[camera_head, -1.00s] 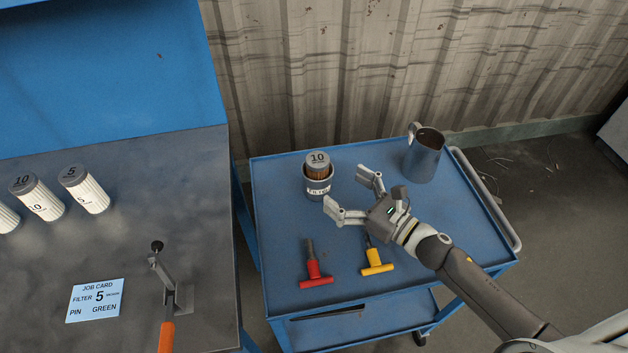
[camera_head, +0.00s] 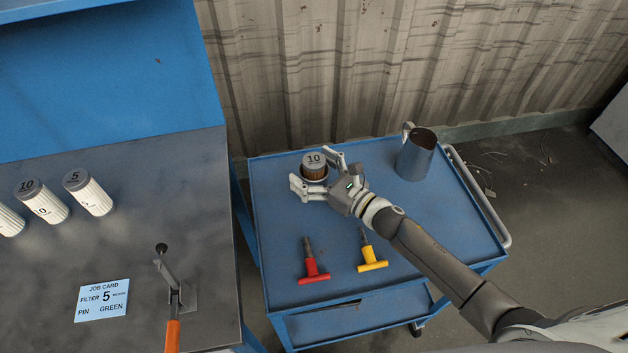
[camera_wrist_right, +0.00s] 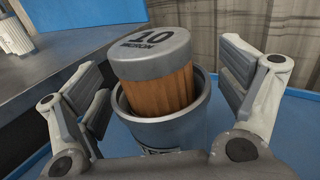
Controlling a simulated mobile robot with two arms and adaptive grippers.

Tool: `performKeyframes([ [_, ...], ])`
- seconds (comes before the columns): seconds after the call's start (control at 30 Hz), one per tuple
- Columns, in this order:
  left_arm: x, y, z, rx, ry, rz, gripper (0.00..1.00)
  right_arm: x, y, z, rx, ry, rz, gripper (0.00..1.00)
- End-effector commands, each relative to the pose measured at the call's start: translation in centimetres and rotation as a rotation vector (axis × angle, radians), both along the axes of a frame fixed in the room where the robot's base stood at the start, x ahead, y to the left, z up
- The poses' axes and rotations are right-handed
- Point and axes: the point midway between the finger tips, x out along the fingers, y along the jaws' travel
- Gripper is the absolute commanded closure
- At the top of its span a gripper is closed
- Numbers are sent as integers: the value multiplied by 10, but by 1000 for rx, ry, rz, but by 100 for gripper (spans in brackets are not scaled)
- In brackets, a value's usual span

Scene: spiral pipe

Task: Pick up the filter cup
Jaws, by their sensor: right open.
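The filter cup (camera_wrist_right: 168,131) is a grey metal cup on the blue cart. A brown pleated filter (camera_wrist_right: 160,90) with a grey cap marked 10 micron stands in it, its top above the rim. In the head view the filter's cap (camera_head: 314,160) shows, and the cup is mostly hidden by my gripper. My right gripper (camera_head: 316,172) is open, with one finger on each side of the cup. In the right wrist view the fingers (camera_wrist_right: 165,95) stand either side of the cup, with a visible gap on the right. My left gripper is not in view.
A metal jug (camera_head: 415,158) stands at the cart's back right. A red T-handle pin (camera_head: 312,266) and a yellow one (camera_head: 371,257) lie in front of the cup. White filters (camera_head: 88,193) and a job card (camera_head: 103,300) are on the left bench (camera_head: 140,240).

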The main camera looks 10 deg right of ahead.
Motion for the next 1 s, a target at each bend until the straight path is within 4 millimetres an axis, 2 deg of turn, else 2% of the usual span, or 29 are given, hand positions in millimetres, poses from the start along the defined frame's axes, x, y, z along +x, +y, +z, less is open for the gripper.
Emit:
performKeyframes([
  [0.07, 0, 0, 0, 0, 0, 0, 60, 0, 0, 0, 0, 0, 0, 13],
  [0.53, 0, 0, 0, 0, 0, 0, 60, 0, 0, 0, 1, -1, 0, 73],
  [0.83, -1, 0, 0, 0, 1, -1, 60, 0, 0, 4, 1, -4, 1, 73],
  [1.0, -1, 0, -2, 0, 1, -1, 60, 0, 0, 13, 0, -6, 2, 73],
])
